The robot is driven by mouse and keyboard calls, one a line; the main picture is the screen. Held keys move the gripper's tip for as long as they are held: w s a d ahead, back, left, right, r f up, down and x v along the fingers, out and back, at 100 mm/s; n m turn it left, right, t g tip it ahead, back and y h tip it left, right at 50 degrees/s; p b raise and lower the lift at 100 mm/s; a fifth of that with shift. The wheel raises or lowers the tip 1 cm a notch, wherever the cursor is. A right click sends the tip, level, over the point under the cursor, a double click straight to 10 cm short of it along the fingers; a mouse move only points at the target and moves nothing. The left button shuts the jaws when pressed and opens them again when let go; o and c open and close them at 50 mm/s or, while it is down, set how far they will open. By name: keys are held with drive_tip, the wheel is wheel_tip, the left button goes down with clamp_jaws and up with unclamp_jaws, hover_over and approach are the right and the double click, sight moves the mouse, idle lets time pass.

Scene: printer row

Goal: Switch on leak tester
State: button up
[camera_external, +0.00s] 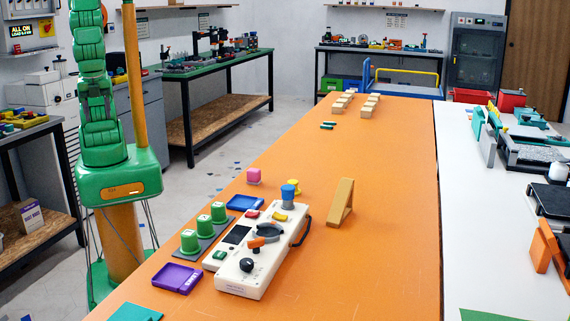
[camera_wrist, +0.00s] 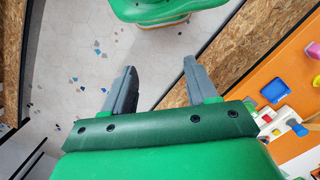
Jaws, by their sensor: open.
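The leak tester appears to be the white device (camera_external: 262,280) on the orange table. It carries a black knob (camera_external: 246,265), an orange knob (camera_external: 257,243), a dark screen (camera_external: 237,235), a green button (camera_external: 220,255), a red part (camera_external: 252,214) and a dark round fitting (camera_external: 265,230). Which control is its switch I cannot tell. Part of the device shows at the right in the wrist view (camera_wrist: 280,124). My gripper (camera_wrist: 159,65) is open and empty over the floor, apart from the table. It is out of the external view.
Wooden blocks (camera_external: 370,106) lie at the far end. The orange table (camera_external: 385,230) is clear right of the wedge.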

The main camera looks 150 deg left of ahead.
drive_tip(key=shift+w+a, duration=0.1)
drive_tip(key=shift+w, duration=0.2)
drive_tip(key=c, duration=0.5)
drive_tip(key=shift+n, duration=0.5)
drive_tip(key=w, duration=0.2)
drive_tip(key=w+a, duration=0.1)
drive_tip(key=w, duration=0.1)
drive_tip(key=shift+a+r, duration=0.1)
drive_tip(key=shift+r, duration=0.2)
clamp_jaws()
drive_tip(key=w+a+f+n+t, duration=0.1)
drive_tip(key=w+a+n, duration=0.1)
drive_tip(key=w+a, duration=0.55)
drive_tip(key=w+a+n+t, duration=0.15)
drive_tip(key=w+a, duration=0.25)
drive_tip(key=w, duration=0.6)
drive_tip(key=w+a+f+n, duration=0.1)
drive_tip(key=w+a+f, duration=0.1)
drive_tip(key=w+a, duration=0.2)
drive_tip(key=w+a+f+n+y, duration=0.1)
drive_tip(key=w+a, duration=0.4)
drive_tip(key=a, duration=0.6)
drive_tip(key=w+a+f+n, duration=0.2)
drive_tip(key=w+a+f, duration=0.2)
drive_tip(key=a, duration=0.4)
drive_tip(key=shift+w+a+f+t, duration=0.15)
drive_tip(key=shift+w+f+t, duration=0.15)
drive_tip(key=shift+f, duration=0.25)
drive_tip(key=shift+n, duration=0.25)
